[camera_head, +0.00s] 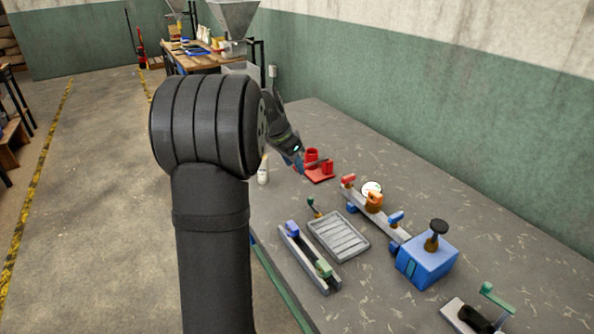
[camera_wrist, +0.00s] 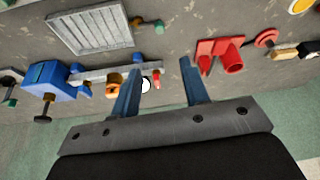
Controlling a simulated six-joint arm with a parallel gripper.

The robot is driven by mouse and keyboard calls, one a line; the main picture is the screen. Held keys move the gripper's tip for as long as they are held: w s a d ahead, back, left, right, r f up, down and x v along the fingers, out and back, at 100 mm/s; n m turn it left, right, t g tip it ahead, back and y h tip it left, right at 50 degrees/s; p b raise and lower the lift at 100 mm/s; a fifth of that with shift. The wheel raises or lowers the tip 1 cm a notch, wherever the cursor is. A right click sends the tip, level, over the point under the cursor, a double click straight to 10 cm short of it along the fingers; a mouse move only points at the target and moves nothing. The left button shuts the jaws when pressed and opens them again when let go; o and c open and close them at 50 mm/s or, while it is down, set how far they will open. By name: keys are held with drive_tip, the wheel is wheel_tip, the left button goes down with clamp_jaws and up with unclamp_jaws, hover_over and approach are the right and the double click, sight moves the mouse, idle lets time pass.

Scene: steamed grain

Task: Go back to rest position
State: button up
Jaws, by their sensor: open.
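In the head view my dark arm fills the left middle, and the gripper's end shows partly beside the red holder (camera_head: 319,172). In the wrist view the red holder (camera_wrist: 213,47) lies just right of the right finger. The left finger overlaps the view of the rail's end, near a small white round thing (camera_wrist: 145,86). I cannot tell whether the fingers touch anything.
The grey table (camera_head: 400,170) carries a ribbed tray (camera_head: 338,236), a rail with coloured clamps (camera_head: 392,228), a blue block with a black knob (camera_head: 427,262) and a grey channel piece (camera_head: 309,262). A white bottle (camera_head: 263,170) stands near my arm. A green wall (camera_head: 400,80) runs behind.

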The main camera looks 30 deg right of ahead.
sight(309, 199)
idle(0.4)
drive_tip(key=x, duration=1.7)
drive_tip(key=shift+d+f, duration=0.1)
